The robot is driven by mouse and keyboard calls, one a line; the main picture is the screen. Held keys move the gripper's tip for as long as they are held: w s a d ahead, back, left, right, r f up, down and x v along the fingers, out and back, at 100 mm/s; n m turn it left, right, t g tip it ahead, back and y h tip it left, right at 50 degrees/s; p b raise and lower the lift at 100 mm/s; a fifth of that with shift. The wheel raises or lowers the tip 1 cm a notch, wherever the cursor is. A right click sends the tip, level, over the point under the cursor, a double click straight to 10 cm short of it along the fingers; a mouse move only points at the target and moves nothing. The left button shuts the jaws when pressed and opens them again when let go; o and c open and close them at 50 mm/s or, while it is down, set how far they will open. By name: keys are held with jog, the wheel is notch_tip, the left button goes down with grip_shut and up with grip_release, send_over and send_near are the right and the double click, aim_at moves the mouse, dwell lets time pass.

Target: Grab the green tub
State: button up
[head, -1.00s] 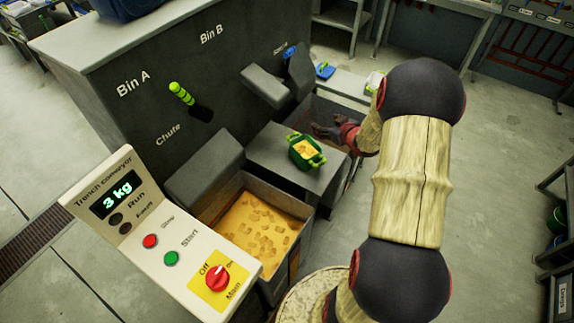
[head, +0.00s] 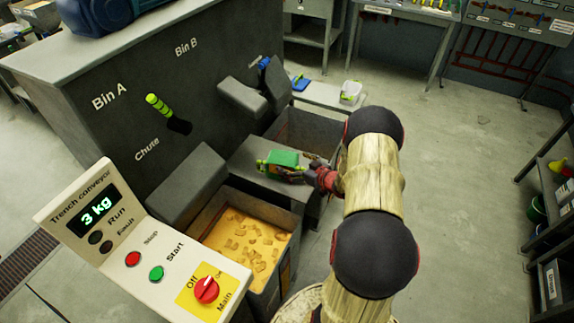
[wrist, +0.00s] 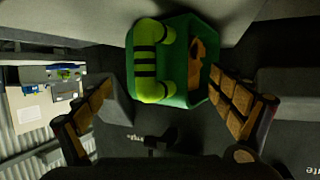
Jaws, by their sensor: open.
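The green tub (head: 284,158) is at the top of the grey block between the two bins in the head view. It looks tipped, with a plain green side facing up, and I cannot tell whether it rests on the block. Its yellow-green handle with black bands (wrist: 148,62) faces the wrist camera, and brown contents (wrist: 200,55) show inside. My gripper (head: 302,174) is right beside the tub. In the wrist view its fingers are spread apart, one on either side of the tub (wrist: 183,98), with gaps visible. The fingertips are partly hidden in the head view.
An open bin of yellow-brown pieces (head: 293,222) stands in front of the block, and another bin (head: 300,128) is behind it. The control panel (head: 130,245) reads 3 kg at the left. Floor to the right is clear.

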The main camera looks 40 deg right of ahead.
aim_at(287, 168)
jog(key=x, duration=0.1)
jog(key=b+x, duration=0.1)
jog(key=x, duration=0.2)
jog(key=shift+w+d+b, duration=0.15)
jog(key=shift+d+b, duration=0.1)
jog(key=shift+b, duration=0.1)
jog(key=shift+r, duration=0.15)
jog(key=shift+c, duration=1.1)
jog(key=c, duration=1.4)
jog(key=shift+c, duration=0.2)
jog(key=shift+r, duration=0.1)
jog(key=shift+c, duration=0.2)
